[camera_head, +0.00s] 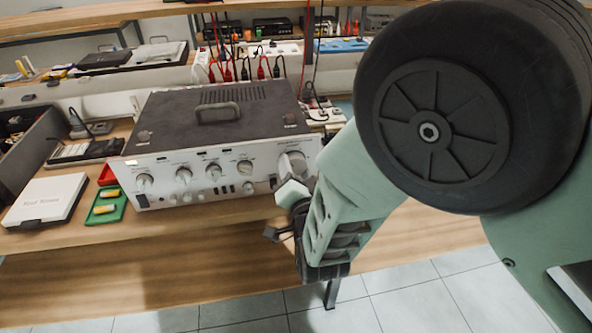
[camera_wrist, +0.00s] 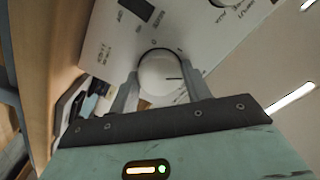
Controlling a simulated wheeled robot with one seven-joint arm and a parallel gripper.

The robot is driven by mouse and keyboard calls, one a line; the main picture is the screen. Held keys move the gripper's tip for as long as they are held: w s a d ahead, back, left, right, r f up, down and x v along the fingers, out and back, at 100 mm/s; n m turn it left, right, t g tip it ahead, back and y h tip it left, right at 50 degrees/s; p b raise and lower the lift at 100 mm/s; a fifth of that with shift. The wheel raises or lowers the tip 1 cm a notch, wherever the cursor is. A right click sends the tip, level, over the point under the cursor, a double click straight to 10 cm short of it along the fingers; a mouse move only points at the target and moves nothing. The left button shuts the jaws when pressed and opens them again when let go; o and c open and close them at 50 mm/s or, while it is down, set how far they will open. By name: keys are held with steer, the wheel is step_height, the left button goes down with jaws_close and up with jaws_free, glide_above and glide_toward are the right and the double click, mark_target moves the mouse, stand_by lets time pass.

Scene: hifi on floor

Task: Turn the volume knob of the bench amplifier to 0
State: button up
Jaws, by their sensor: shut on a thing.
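The bench amplifier (camera_head: 170,112) stands on the wooden bench, a dark-topped box with a silver front panel and a row of knobs. Its large volume knob (camera_head: 293,162) is at the right end of the panel, partly hidden by my gripper (camera_head: 291,186). In the wrist view the round pale knob (camera_wrist: 158,76) sits between the two fingers of my gripper (camera_wrist: 160,72), which is shut on it. A dark pointer line on the knob's face points to the right of the picture.
A green tray (camera_head: 106,206) with yellow items and a white box (camera_head: 45,199) lie left of the amplifier. Red and black leads (camera_head: 262,68) hang behind it. The bench front right of my gripper is bare.

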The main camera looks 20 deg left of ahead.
steer(key=shift+n, duration=0.3)
steer(key=n+b, duration=0.2)
steer(key=n, duration=0.1)
steer(key=shift+f+n, duration=0.15)
steer(key=shift+n, duration=0.25)
steer(key=n+b, duration=0.2)
steer(key=n, duration=0.8)
steer(key=shift+n, duration=0.4)
steer(key=n, duration=0.4)
steer(key=shift+n, duration=0.3)
steer(key=o, duration=1)
